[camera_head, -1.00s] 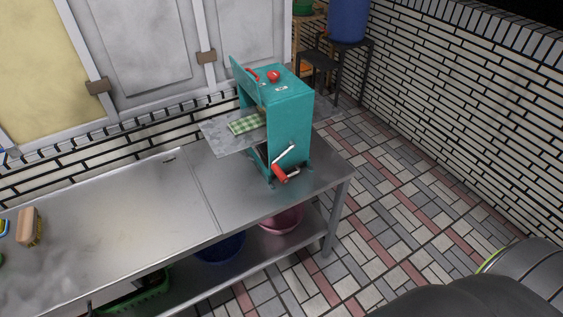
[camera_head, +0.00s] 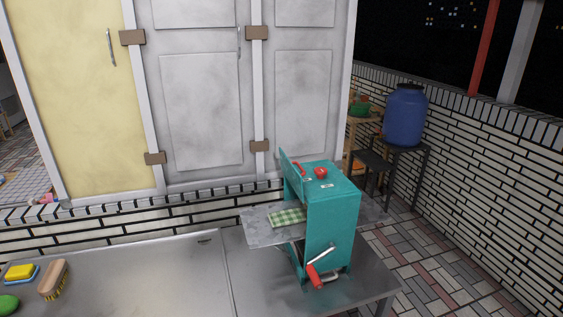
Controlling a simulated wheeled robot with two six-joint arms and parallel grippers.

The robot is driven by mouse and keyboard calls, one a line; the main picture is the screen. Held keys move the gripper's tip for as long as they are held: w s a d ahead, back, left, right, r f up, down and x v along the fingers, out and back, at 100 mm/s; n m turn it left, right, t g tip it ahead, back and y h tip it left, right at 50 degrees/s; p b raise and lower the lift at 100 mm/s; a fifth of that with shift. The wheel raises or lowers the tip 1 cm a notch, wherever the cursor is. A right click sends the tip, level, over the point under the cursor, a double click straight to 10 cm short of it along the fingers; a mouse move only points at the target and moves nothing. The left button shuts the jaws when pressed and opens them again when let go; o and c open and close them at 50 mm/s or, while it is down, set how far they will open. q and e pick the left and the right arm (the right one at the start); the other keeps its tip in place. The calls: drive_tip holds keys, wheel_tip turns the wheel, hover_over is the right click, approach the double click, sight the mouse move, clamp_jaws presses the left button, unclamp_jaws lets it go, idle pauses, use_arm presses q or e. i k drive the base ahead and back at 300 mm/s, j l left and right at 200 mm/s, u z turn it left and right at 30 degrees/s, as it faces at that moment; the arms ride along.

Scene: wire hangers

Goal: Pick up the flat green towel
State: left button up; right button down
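A flat green and white checkered towel (camera_head: 288,217) lies on the grey plate (camera_head: 262,232) of a teal hand-cranked machine (camera_head: 333,222). The machine stands at the right end of the metal table and hides part of the plate. The towel's right end reaches close to the machine's teal side panel. Neither of my grippers shows in the head view.
The metal table (camera_head: 150,270) has bare room left of the machine. A brush (camera_head: 54,279), a yellow sponge (camera_head: 20,271) and a green object (camera_head: 8,304) lie at its left. A blue barrel (camera_head: 404,116) stands on a dark stand behind right. Cabinet doors are behind.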

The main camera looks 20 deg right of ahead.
sight(298, 215)
drive_tip(key=l+u, duration=0.3)
drive_tip(key=l, duration=0.9)
drive_tip(key=l+u, duration=0.3)
drive_tip(key=l, duration=0.9)
drive_tip(key=j+z, duration=0.25)
drive_tip(key=j, duration=0.25)
drive_tip(key=k+j+z, duration=0.1)
drive_tip(key=j+z, duration=0.15)
drive_tip(key=j, duration=0.2)
drive_tip(key=i+j, duration=0.15)
drive_tip(key=i, duration=0.3)
